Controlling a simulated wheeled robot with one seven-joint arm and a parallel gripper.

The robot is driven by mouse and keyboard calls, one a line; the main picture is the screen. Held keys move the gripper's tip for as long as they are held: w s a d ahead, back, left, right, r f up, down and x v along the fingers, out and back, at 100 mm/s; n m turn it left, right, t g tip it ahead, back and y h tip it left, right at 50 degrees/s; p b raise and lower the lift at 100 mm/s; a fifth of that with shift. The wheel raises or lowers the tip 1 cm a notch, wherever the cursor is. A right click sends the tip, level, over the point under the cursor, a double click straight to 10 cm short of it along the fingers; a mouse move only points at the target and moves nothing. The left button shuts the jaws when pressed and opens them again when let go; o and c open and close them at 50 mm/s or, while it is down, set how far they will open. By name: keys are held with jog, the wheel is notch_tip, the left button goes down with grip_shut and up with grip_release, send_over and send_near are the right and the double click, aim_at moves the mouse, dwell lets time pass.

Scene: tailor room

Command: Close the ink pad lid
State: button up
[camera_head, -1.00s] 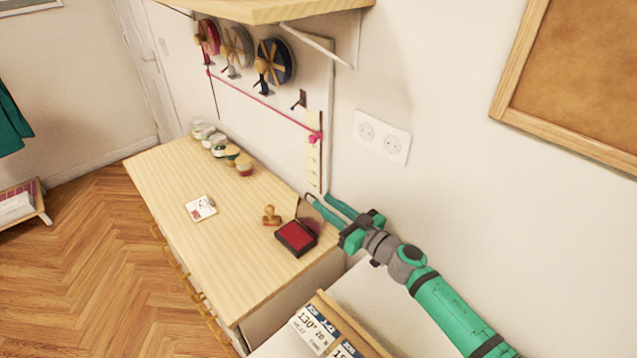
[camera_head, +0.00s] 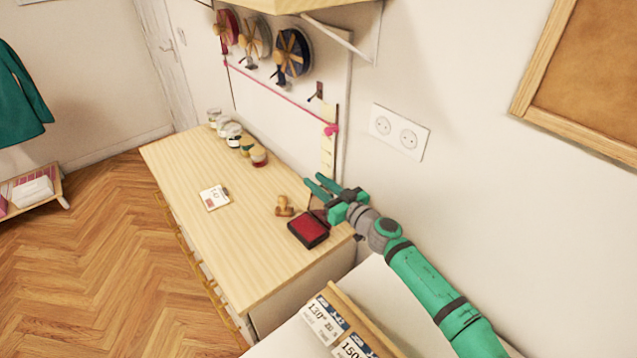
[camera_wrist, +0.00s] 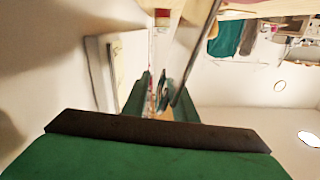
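The ink pad (camera_head: 309,230) is a dark case with a red pad showing, at the near right corner of the wooden cabinet top. Its lid (camera_head: 317,204) stands raised along the pad's wall side, partly hidden by my gripper. My gripper (camera_head: 313,180) is just behind the lid, between it and the wall, with its fingers pointing left along the wall. A narrow gap shows between the two green fingers, and I see nothing held. In the wrist view, the fingers (camera_wrist: 160,92) are also apart. I cannot tell whether my gripper touches the lid.
A wooden stamp (camera_head: 284,206) stands left of the ink pad. A small card (camera_head: 214,197) and several jars (camera_head: 233,134) are farther along the cabinet top (camera_head: 235,245). The wall with a socket plate (camera_head: 398,132) is close behind my arm.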

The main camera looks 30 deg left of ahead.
jog(key=shift+w+a, duration=0.1)
jog(key=c, duration=0.5)
jog(key=shift+w, duration=0.15)
grip_shut()
jog(key=shift+s+a, duration=0.1)
jog(key=shift+s, duration=0.1)
jog(key=shift+w+d+f, duration=0.15)
jog(key=shift+d, duration=0.2)
